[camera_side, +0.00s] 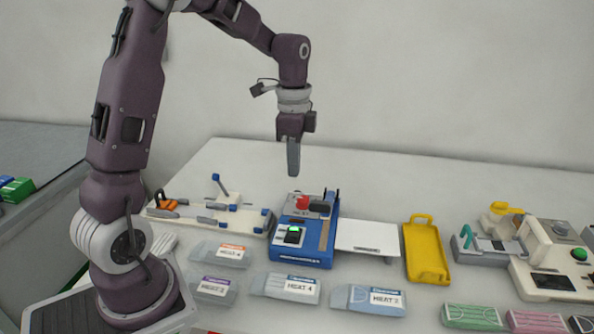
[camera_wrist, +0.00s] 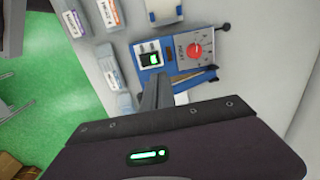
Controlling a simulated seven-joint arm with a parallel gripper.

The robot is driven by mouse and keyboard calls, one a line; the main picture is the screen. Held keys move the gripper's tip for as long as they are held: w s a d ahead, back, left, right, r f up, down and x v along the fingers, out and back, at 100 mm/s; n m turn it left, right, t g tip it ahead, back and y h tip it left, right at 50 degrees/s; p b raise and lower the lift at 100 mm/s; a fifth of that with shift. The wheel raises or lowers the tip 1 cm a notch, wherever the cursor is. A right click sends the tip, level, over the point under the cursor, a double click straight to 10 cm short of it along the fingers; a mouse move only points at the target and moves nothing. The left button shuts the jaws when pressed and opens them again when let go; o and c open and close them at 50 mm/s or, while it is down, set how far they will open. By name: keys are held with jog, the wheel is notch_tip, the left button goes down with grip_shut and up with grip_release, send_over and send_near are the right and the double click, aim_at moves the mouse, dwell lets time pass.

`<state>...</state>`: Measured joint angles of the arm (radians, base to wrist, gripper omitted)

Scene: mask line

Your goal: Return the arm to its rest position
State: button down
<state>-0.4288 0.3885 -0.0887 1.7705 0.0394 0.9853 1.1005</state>
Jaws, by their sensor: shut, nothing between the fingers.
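My gripper (camera_side: 293,158) points straight down and is shut with nothing in it. It hangs in the air well above the table, over the back edge of a blue machine (camera_side: 300,254) with a red knob and a green-lit switch. In the wrist view my gripper's shut fingers (camera_wrist: 157,92) show in front of the same blue machine (camera_wrist: 155,76). The gripper touches nothing. My arm is raised and bent over from its base at the left.
A white board with fixtures (camera_side: 258,229), a white plate (camera_side: 367,237) and a yellow tray (camera_side: 425,250) flank the machine. Labelled packets (camera_side: 292,288) lie in front. A cream machine (camera_side: 552,262) and folded masks (camera_side: 472,317) are at the right. The air around the gripper is clear.

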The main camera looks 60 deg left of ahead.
jog(key=s+d+r+n+t, duration=0.2)
jog(key=s+d+r+n, duration=0.2)
jog(key=s, duration=0.6)
jog(key=s+d+r+n+t, duration=0.3)
jog(key=s+d+r+n, duration=0.1)
jog(key=s+d, duration=0.5)
jog(key=shift+s+d+r+n+t, duration=0.3)
jog(key=shift+s+n, duration=0.1)
jog(key=shift+s, duration=0.8)
